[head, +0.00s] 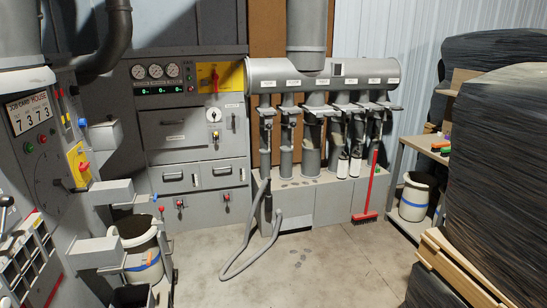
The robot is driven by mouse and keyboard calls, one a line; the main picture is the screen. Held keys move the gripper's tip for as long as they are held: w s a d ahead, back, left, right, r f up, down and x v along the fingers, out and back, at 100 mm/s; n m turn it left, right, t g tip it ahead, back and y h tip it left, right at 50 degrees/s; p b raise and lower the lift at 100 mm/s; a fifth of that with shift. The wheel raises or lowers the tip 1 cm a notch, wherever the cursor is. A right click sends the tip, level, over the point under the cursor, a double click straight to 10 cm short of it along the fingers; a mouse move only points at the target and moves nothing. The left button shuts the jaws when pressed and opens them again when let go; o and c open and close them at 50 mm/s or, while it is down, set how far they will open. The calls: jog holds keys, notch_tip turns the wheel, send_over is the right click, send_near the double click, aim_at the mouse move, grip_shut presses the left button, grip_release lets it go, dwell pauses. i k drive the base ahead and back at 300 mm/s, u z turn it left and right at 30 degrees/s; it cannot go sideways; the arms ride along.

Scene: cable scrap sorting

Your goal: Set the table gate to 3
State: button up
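A grey horizontal duct manifold (350,73) runs along the back wall, with several small white labels too small to read. Several vertical branch pipes hang below it. Each branch has a flat grey gate fitting near its top, such as the far left gate (267,112) and the wide middle gate (319,111). I cannot tell which one is the table gate or what number any gate is set to. My gripper is not in view.
A grey hose (245,262) loops on the floor before the branch pipes. A red broom (370,190) leans there. Grey machinery with a white bucket (145,268) stands left. A shelf (402,205) and a dark wrapped stack (495,170) stand right. The middle floor is clear.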

aim_at(321, 113)
jog(key=u, duration=0.05)
jog(key=i, duration=1.55)
jog(key=u, duration=0.5)
jog(key=i, duration=1.9)
jog(key=u, duration=0.3)
